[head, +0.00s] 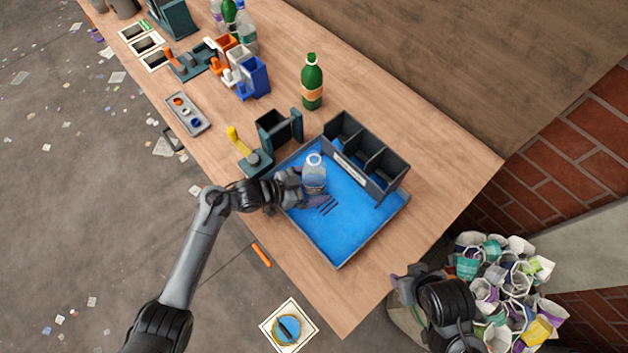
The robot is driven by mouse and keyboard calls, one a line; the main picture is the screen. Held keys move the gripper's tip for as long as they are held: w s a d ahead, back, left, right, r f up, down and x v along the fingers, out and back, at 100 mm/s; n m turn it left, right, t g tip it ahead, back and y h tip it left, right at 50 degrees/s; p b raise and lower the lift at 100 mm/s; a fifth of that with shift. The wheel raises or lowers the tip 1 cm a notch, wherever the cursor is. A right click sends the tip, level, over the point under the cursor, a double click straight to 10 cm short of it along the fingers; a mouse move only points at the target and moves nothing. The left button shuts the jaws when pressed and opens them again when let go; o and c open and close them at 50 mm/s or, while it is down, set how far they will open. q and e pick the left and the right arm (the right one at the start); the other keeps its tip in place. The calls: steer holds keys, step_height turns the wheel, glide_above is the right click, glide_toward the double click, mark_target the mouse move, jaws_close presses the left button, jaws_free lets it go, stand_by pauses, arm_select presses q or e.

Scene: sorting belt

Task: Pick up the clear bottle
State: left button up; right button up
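A clear bottle (314,174) with a whitish cap and pale label stands in the blue-floored tray (340,262), in front of its dark dividers. My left gripper (306,188) is at the lower left side of the bottle, with one finger behind and one in front of its base. Whether the fingers press on the bottle cannot be told. My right gripper (402,283) is off the table's right front edge, away from the bottle; its finger opening is unclear.
Dark compartments (366,158) line the tray's back. A green bottle (312,82) stands behind the tray. A dark holder (278,130) and a yellow-handled device (235,140) stand at its left. A heap of cups (500,275) lies at the right. The table's right end is clear.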

arm_select(q)
steer(key=c, duration=0.9)
